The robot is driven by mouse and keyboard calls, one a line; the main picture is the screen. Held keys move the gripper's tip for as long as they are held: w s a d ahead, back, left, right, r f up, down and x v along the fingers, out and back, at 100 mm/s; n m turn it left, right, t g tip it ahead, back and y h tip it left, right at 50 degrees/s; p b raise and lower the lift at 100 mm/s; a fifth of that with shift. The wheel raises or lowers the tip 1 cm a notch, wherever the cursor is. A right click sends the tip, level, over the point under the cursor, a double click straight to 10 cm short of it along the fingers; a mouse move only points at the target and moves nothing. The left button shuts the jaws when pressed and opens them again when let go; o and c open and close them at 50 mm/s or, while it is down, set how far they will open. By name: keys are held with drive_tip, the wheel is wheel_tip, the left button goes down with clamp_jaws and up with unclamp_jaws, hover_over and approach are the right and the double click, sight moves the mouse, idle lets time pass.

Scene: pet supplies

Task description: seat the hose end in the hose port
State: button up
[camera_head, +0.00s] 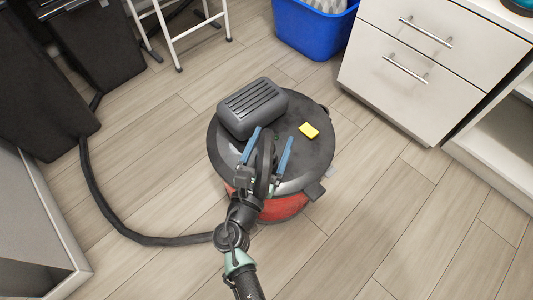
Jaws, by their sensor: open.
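The vacuum has a red drum (284,208) and a round dark grey lid (315,165) and stands upright on the floor. A black ribbed hose (120,222) curves along the floor from the left towards the vacuum. Its near end passes out of sight by my arm, so I cannot tell whether it meets the drum. My gripper (269,138), with two blue fingers, is open above the lid, in front of the grey motor housing (252,107). I see no hose in its jaws. The hose port cannot be made out; my arm covers the front of the drum.
A blue bin (310,30) and white drawers (420,65) stand behind. Dark cabinets (35,85) and a white step frame (180,35) are at the left. The wooden floor at lower right (400,230) is clear.

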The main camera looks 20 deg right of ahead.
clamp_jaws()
idle(0.3)
wheel_tip(320, 180, up, 10)
drive_tip(key=p, duration=0.7)
drive_tip(key=shift+f+b, duration=2.25)
drive_tip(key=shift+f, duration=0.7)
